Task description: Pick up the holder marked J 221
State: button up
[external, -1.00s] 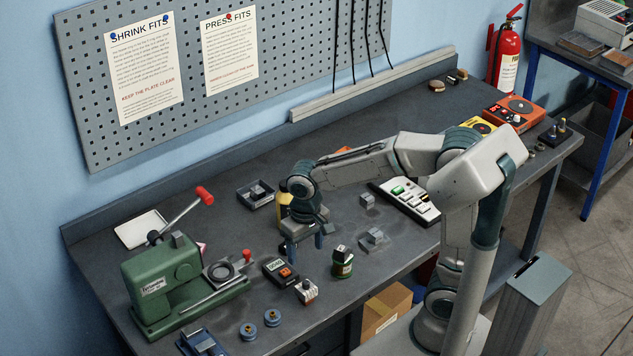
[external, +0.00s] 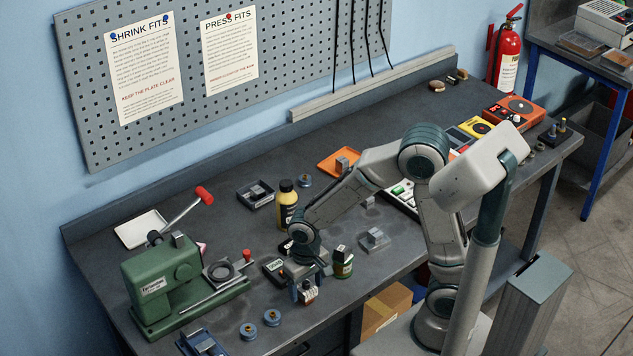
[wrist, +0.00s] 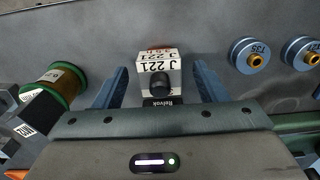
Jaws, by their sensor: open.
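The holder marked J 221 (wrist: 158,65) is a small white block with black lettering and a dark round knob, seen in the wrist view between my two blue fingers. It also shows in the external view (external: 309,295), partly covered by my gripper. My gripper (wrist: 158,88) is open, with one finger on each side of the holder and a visible gap to each. In the external view my gripper (external: 304,292) points down at the holder near the bench's front edge. I cannot tell how far the fingertips are above the bench.
A dark device (external: 274,271) lies close on the left. Two blue rings (external: 272,317) lie nearer the front edge. A green press (external: 165,285) stands further left.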

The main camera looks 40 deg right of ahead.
jog(key=shift+f, duration=0.9)
jog(key=c, duration=1.4)
jog(key=shift+w+r, duration=0.1)
jog(key=shift+r, duration=0.05)
